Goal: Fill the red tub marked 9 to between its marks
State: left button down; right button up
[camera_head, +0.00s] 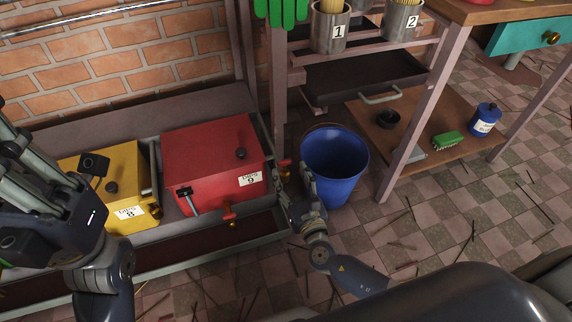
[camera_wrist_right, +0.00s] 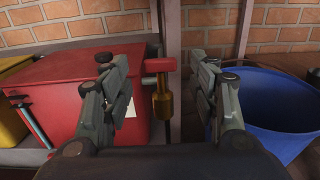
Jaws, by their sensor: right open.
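The red tub marked 9 (camera_head: 210,160) stands in a trough by the brick wall, its lid on; it also shows at the left in the right wrist view (camera_wrist_right: 70,85). A pale tube (camera_head: 191,203) with a black fitting is on its front, beside a small red tap (camera_head: 230,213). A red-handled brass valve (camera_wrist_right: 161,90) is at the tub's right. My right gripper (camera_head: 296,183) is open, one finger on each side of this valve in the wrist view, with no grip visible. My left gripper (camera_head: 40,170) is at the left edge; its fingertips are unclear. The fill marks cannot be made out.
The yellow tub marked 8 (camera_head: 115,185) stands left of the red one. A blue bucket (camera_head: 335,165) stands close right of my right gripper. A wooden shelf (camera_head: 405,140) holds a green brush (camera_head: 447,140) and blue bottle (camera_head: 485,120). Sticks litter the tiled floor.

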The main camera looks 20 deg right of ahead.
jog(key=s, duration=0.6)
jog(key=shift+s, duration=0.2)
